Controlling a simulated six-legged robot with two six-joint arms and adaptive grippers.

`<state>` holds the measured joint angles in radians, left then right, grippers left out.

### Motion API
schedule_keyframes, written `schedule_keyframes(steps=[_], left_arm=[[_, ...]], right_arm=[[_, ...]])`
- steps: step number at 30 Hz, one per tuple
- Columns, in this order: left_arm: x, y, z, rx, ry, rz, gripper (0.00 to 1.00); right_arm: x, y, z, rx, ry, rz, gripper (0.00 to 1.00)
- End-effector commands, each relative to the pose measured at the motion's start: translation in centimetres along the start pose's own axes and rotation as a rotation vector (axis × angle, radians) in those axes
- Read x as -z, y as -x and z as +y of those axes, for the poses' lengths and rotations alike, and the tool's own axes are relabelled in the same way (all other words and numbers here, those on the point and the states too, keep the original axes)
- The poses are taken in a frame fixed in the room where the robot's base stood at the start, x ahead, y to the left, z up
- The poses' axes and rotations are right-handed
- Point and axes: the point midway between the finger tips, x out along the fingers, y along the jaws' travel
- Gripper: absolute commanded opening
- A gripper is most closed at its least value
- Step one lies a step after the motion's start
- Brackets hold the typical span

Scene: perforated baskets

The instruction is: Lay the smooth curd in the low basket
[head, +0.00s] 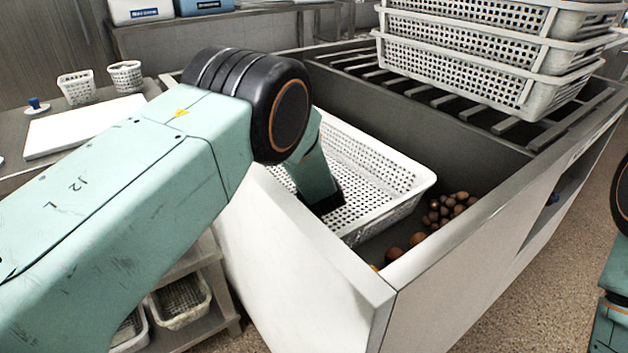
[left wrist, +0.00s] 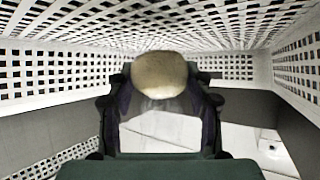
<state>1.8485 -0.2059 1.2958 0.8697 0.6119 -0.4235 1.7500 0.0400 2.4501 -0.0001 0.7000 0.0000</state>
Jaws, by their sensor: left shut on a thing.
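A pale cream, rounded curd (left wrist: 160,75) shows in the left wrist view, with a smooth surface. My left gripper (left wrist: 160,94) is shut on it, with a dark finger on each side. In the head view the low white perforated basket (head: 405,190) sits in the grey trough. My left arm reaches down over it, and the dark lower end of the wrist (head: 327,203) is within its outline. The fingers and the curd are hidden there. The basket's perforated surfaces (left wrist: 60,70) fill much of the left wrist view. I cannot tell whether the curd touches it.
Brown round items (head: 450,207) lie in the trough beside the basket. Stacked white baskets (head: 470,50) stand on the slatted rack (head: 440,95) at the back. Two small white baskets (head: 125,76) and a white board (head: 82,125) are on the left counter. The trough's front wall (head: 330,250) is close.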

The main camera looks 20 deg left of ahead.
Motion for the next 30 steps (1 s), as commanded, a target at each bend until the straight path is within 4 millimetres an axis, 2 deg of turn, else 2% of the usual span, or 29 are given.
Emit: schedule_keyframes(steps=[11,12,20,30], left_arm=[[-0.66,-0.4,-0.01,0.0,0.0,0.001,0.19],[-0.68,-0.39,-0.01,0.0,0.0,0.0,0.53],[-0.67,-0.38,-0.01,0.0,0.0,0.0,0.74],[-0.42,-0.25,0.0,0.0,0.0,0.0,0.74]], right_arm=[[0.01,-0.46,0.0,0.0,0.0,0.0,0.5],[0.0,-0.44,0.0,0.0,0.0,0.0,0.5],[0.01,-0.44,0.0,0.0,0.0,0.0,0.5],[0.0,-0.27,0.0,0.0,0.0,0.0,0.5]])
